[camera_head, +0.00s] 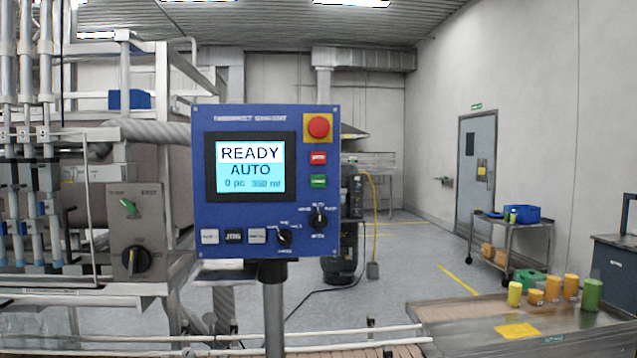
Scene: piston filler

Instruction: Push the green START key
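A blue control panel (265,117) stands upright on a grey post in the middle of the head view. The key's lettering is too small to read. The panel's screen (250,167) reads READY, AUTO, 0 pc and 350 ml. Neither of my grippers is in view, and nothing covers the green key.
A grey switch box (141,231) and the filler's steel frame stand left. A conveyor rail (350,331) crosses in front of the post. A table (455,318) with several yellow, orange and green containers is right.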

